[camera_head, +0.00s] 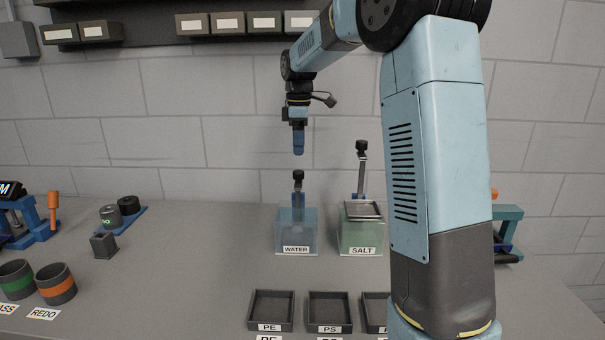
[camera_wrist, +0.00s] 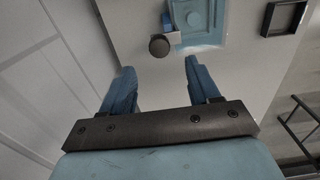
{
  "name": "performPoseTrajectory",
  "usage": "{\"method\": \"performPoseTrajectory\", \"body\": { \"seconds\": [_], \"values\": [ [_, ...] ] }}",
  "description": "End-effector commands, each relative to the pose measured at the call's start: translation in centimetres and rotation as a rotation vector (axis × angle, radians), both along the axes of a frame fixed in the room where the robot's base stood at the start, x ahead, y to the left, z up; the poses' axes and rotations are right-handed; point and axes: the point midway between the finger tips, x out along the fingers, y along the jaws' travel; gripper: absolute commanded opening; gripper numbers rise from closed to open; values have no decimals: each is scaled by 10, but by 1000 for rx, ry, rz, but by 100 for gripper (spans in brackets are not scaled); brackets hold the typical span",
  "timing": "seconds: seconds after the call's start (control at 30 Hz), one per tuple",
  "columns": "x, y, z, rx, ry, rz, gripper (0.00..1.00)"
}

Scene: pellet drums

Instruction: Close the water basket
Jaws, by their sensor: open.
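The water basket's dark round knob (camera_head: 298,174) tops an upright grey handle at the back of the clear bluish tank (camera_head: 284,236) labelled WATER. The handle runs down into the tank; whether the basket is open or shut cannot be told. My gripper (camera_head: 298,150) points down just above the knob, apart from it, with blue fingers. In the wrist view my gripper (camera_wrist: 158,72) is open and empty. The knob (camera_wrist: 159,45) shows beyond and between the fingertips, with the blue tank (camera_wrist: 200,35) beside it.
The greenish SALT tank (camera_head: 360,238) stands just right, with a taller knobbed handle (camera_head: 362,165) and a grey tray-like top (camera_head: 363,210). Dark trays (camera_head: 270,328) labelled PE and PS lie in front. Cups (camera_head: 56,286) stand at left.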

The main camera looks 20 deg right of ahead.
Motion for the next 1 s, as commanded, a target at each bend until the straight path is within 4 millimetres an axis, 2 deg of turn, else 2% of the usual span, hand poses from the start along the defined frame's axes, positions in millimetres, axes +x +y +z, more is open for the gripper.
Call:
{"method": "performPoseTrajectory", "body": {
  "seconds": [0.3, 0.5, 0.7, 1.0],
  "values": [
    [-1, 0, -57, 0, 2, -1, 61],
    [0, -1, -82, 0, 0, -2, 61],
    [0, -1, -94, 0, -1, -3, 61],
    [0, -2, -95, 0, -1, -4, 61]
  ]
}}
